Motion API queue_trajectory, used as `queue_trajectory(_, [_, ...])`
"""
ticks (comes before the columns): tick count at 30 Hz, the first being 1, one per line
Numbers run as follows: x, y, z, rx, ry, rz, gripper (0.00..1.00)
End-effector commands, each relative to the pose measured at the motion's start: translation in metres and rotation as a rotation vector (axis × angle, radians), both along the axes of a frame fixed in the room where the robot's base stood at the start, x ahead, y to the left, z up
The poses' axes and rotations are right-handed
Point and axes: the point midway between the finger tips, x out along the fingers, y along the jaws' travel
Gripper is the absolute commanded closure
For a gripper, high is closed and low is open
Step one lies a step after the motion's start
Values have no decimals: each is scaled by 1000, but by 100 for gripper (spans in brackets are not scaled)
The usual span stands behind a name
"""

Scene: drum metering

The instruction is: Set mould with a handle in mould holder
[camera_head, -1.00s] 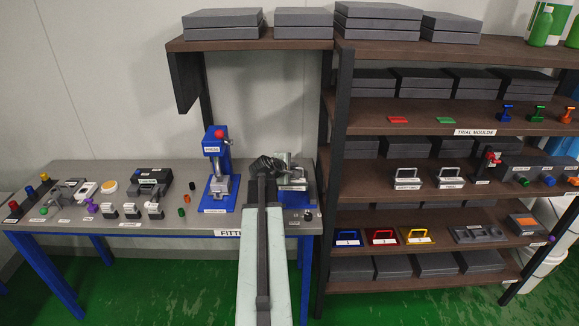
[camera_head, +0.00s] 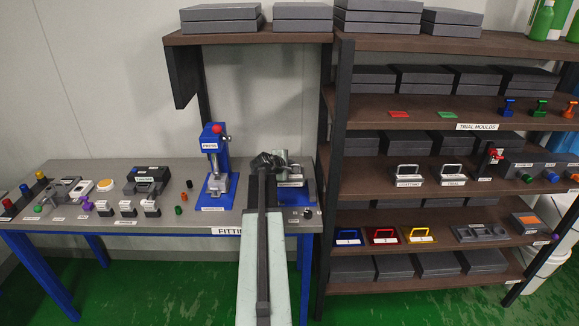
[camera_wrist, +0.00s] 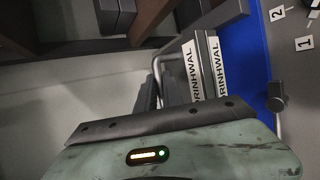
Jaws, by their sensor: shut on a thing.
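My gripper (camera_head: 266,160) is over the right end of the fitting table, in front of a grey metal block on a blue base, which looks like the mould holder (camera_head: 291,184). My arm hides part of it. In the wrist view, my gripper (camera_wrist: 152,92) is shut on the pale metal handle of a mould (camera_wrist: 190,72) with a white lettered label. A second label with matching letters stands close beside it, over the blue base (camera_wrist: 240,50). I cannot tell whether the mould touches the holder or is seated in it.
A blue press (camera_head: 213,165) stands left of my gripper. Small parts cover the table's left half. The shelf rack (camera_head: 338,200) rises close on the right, holding handled moulds (camera_head: 410,174). An upper shelf (camera_head: 250,37) overhangs the table.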

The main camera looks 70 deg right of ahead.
Motion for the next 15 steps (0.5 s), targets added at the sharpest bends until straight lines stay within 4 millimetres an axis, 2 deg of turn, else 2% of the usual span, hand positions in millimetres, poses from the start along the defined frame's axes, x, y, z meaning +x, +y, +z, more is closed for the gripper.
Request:
queue_trajectory(1, [0,0,-8,-2,1,1,100])
queue_trajectory(15, [1,0,-45,-2,1,2,100])
